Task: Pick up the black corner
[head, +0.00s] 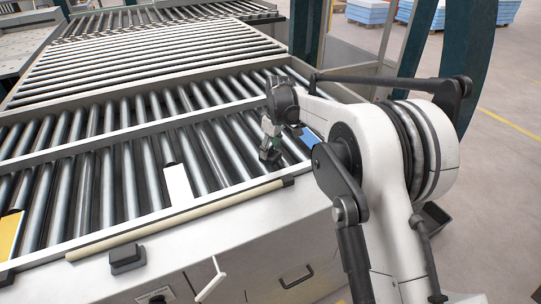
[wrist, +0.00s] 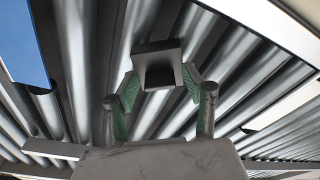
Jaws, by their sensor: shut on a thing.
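The black corner (wrist: 158,62) is a small dark block with a flat square face. In the wrist view it sits between the green-padded fingers of my gripper (wrist: 160,84), which is shut on it. In the head view my gripper (head: 268,138) points down over the right end of the roller bed, and the black corner (head: 270,156) shows at its tips. The rollers lie behind it in the wrist view. I cannot tell whether it touches them or hangs just above. Its sides are partly hidden by the fingers.
The conveyor rollers (head: 120,170) fill the left and middle. Another black block (head: 126,258) is at the cabinet front. Open floor (head: 510,160) is at the right.

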